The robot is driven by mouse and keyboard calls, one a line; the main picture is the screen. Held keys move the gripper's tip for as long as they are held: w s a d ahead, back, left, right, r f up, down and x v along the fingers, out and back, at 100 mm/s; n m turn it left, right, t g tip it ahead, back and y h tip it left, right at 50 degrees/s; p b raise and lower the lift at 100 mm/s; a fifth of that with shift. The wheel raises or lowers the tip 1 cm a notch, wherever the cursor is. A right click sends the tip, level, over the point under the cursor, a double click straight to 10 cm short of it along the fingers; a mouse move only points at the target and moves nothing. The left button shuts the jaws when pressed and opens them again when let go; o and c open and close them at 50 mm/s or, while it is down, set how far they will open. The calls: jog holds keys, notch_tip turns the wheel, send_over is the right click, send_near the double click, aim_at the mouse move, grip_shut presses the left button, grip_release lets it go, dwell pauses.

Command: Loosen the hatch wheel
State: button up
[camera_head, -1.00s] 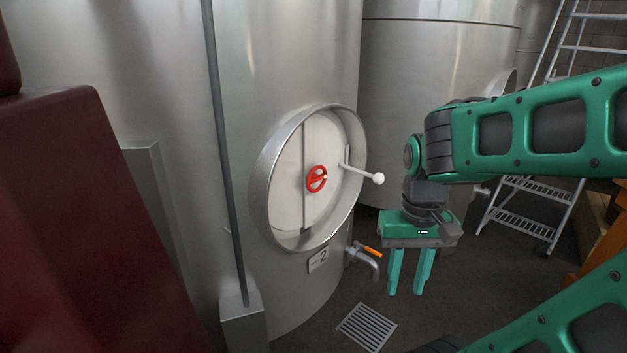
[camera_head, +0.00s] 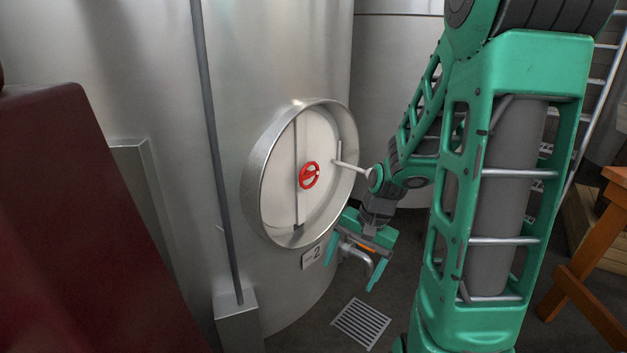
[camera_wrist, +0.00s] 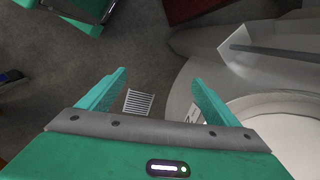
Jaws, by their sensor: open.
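The red hatch wheel (camera_head: 309,175) sits at the middle of the round pale hatch (camera_head: 275,190) on the steel tank (camera_head: 280,60). A handle bar (camera_head: 347,166) sticks out from the hatch's right side, its end hidden by my arm. In the wrist view my gripper (camera_wrist: 158,95) points down toward the floor, with part of the hatch (camera_wrist: 290,135) at the lower right. The wheel does not show in that view.
A floor drain (camera_head: 361,323) lies below. A dark red block (camera_head: 75,230) fills the left side, beside a vertical pipe (camera_head: 212,150). A wooden stand (camera_head: 600,260) is at the right.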

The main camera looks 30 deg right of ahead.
jog(key=w+a+f+m+t+y, duration=0.1)
jog(key=w+f+m+t+y, duration=0.2)
jog(key=w+m, duration=0.3)
jog(key=m+t, duration=1.3)
jog(key=m, duration=0.2)
send_near(311, 175)
jog(key=x, duration=0.8)
jog(key=shift+r, duration=0.1)
jog(key=shift+n, duration=0.3)
jog(key=c, duration=1.1)
